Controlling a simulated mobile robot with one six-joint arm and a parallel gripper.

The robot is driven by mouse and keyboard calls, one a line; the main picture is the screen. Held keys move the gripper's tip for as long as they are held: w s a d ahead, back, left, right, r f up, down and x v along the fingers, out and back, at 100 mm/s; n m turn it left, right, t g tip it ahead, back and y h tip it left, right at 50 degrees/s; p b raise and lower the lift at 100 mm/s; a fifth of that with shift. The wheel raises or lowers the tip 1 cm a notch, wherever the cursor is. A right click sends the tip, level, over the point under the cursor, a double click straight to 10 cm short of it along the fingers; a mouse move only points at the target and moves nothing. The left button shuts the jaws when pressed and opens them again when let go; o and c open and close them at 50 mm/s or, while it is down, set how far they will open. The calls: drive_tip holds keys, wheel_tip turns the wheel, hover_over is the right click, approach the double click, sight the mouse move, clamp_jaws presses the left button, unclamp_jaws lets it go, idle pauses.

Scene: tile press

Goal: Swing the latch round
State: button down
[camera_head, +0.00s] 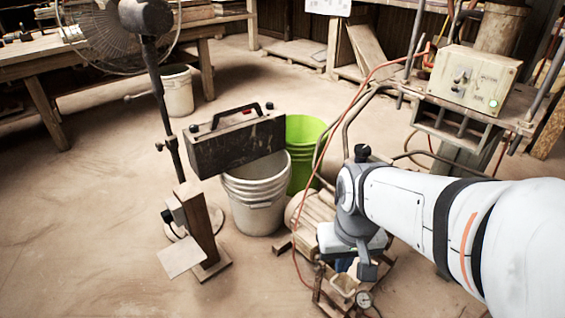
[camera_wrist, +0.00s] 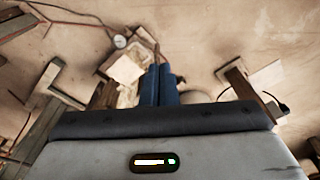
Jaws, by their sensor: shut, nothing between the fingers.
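My gripper (camera_head: 345,266) points down at the end of my white arm, above a low wooden assembly with a gauge. In the wrist view its two blue fingers (camera_wrist: 159,84) lie side by side, shut with nothing between them. I cannot pick out the latch for certain in either view. A dark case (camera_head: 237,143) with a black handle and two knobs on top shows left of the gripper in the head view. A wooden post (camera_head: 200,232) with a pale flat plate (camera_head: 182,257) stands further left; the plate also shows at the right in the wrist view (camera_wrist: 267,75).
A white bucket (camera_head: 255,207) and a green bucket (camera_head: 302,150) stand behind the gripper. A pedestal fan (camera_head: 105,35) is at the left. A control box (camera_head: 472,78) with a green light sits on a frame at the right. A red hose (camera_head: 296,235) runs near my gripper. Floor at front left is clear.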

idle(0.3)
drive_tip(key=n+g+p, duration=0.2)
drive_tip(key=n+p, duration=0.2)
drive_tip(key=p, duration=0.3)
hover_over(317, 263)
drive_tip(key=s+a, duration=0.3)
drive_tip(key=s, duration=0.1)
drive_tip(key=f, duration=0.1)
drive_tip(key=w+a+f+n+h+p, duration=0.2)
drive_tip(key=w+f+n+p, duration=0.1)
drive_tip(key=w+f, duration=0.35)
drive_tip(key=w+a+f+n+g+p, duration=0.1)
drive_tip(key=w+a+f+n+p, duration=0.2)
drive_tip(key=f, duration=0.6)
drive_tip(key=s+d+f+b, duration=0.3)
drive_tip(key=d+f, duration=0.3)
drive_tip(key=f, duration=0.3)
drive_tip(key=shift+m+b, duration=0.3)
drive_tip(key=shift+b, duration=0.5)
